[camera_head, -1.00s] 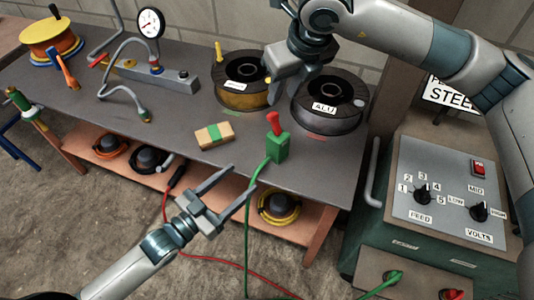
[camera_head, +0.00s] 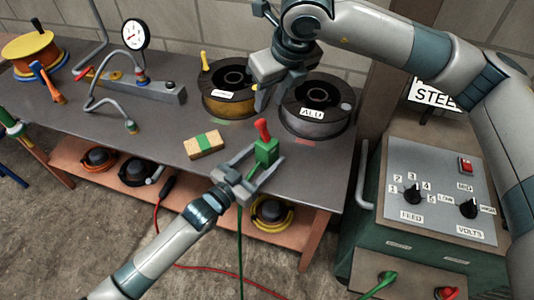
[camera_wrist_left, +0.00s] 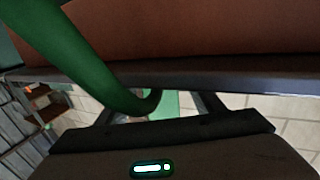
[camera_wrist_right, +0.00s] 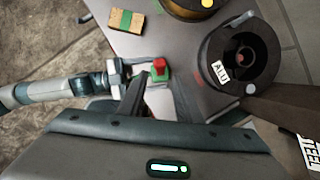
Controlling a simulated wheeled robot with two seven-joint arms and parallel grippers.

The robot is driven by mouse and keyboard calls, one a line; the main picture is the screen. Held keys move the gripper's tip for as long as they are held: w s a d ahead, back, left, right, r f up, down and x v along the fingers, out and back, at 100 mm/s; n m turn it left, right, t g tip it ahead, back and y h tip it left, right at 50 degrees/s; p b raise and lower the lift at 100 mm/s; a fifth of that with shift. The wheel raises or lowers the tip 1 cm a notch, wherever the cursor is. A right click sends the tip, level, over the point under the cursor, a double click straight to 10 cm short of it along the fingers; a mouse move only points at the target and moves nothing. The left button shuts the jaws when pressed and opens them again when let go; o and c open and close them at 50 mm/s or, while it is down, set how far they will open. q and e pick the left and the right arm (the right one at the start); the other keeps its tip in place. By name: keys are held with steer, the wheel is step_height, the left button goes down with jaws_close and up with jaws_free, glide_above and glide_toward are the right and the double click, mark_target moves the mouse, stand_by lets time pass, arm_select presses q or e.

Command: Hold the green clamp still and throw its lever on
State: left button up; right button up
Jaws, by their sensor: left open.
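The green clamp (camera_head: 267,152) stands at the front edge of the grey workbench (camera_head: 320,178), with its red lever (camera_head: 263,130) sticking up and leaning slightly left. A green cable (camera_head: 240,250) hangs below it. My left gripper (camera_head: 266,160) is open, its fingers on either side of the clamp; whether they touch it I cannot tell. The left wrist view shows the cable (camera_wrist_left: 75,55) close up and part of the clamp between the fingers. My right gripper (camera_head: 268,98) hangs above and behind the clamp, near the spools. The right wrist view shows the lever (camera_wrist_right: 159,65) beyond its fingers.
The ALU spool (camera_head: 317,110) and a yellowish spool (camera_head: 229,90) stand behind the clamp. A wooden block with a green band (camera_head: 204,145) lies to its left. A control box with knobs (camera_head: 433,200) stands at the right. Coiled cables sit on the lower shelf (camera_head: 200,205).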

arm_select(q)
steer(key=shift+w+d, duration=0.4)
steer(key=shift+w, duration=0.05)
